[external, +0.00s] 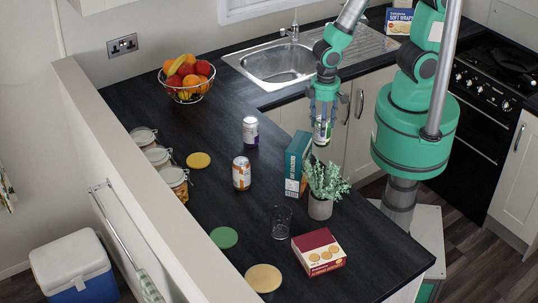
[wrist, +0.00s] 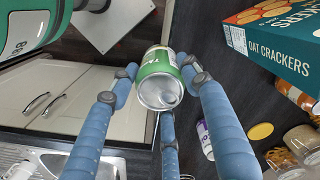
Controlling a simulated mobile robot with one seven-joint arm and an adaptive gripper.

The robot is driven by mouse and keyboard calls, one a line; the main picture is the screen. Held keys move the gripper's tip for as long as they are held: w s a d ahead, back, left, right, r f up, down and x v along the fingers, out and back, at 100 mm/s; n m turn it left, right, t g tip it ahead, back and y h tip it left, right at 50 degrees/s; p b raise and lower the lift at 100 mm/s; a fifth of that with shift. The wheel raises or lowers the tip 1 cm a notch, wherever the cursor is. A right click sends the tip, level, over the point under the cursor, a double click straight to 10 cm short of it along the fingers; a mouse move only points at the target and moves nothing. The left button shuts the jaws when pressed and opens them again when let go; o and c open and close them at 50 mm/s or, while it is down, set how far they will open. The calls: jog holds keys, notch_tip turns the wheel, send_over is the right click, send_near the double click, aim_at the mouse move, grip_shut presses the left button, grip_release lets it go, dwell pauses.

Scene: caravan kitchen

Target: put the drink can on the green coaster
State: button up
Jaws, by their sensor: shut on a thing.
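A green and silver can (external: 322,132) is held upright or nearly so in my gripper (external: 323,110), off the counter's inner edge, left of my column. In the wrist view the blue fingers of my gripper (wrist: 157,82) close around the can (wrist: 156,90), its silver end facing the camera. The round green coaster (external: 224,237) lies bare on the dark counter, at the front left. My gripper is well behind and to the right of it. The coaster does not show in the wrist view.
A cracker box (external: 297,163), potted plant (external: 325,187), glass (external: 282,222) and red box (external: 319,252) line the counter's right side. Two other cans, white-purple (external: 250,131) and orange-white (external: 241,173), stand mid-counter.

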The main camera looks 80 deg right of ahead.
jog(key=shift+r, duration=0.15)
notch_tip(320, 180, up, 19)
jog(key=w+a+r+n+p, duration=0.1)
jog(key=w+a, duration=0.4)
jog(key=a, duration=0.4)
jog(key=w+a+r+p, duration=0.1)
jog(key=w+a, duration=0.3)
jog(key=a, duration=0.4)
jog(key=w+a+f+p, duration=0.2)
jog(key=w+a, duration=0.1)
jog(key=a, duration=1.3)
notch_tip(320, 180, down, 18)
jog(key=shift+w+a+n, duration=0.2)
jog(key=shift+a+n, duration=0.05)
jog(key=shift+n, duration=0.05)
jog(key=w+a+f, duration=0.1)
jog(key=w+a, duration=0.9)
jog(key=a, duration=0.1)
jog(key=shift+w+a+f+p, duration=0.25)
jog(key=shift+w+a+p, duration=0.15)
jog(key=shift+p, duration=0.05)
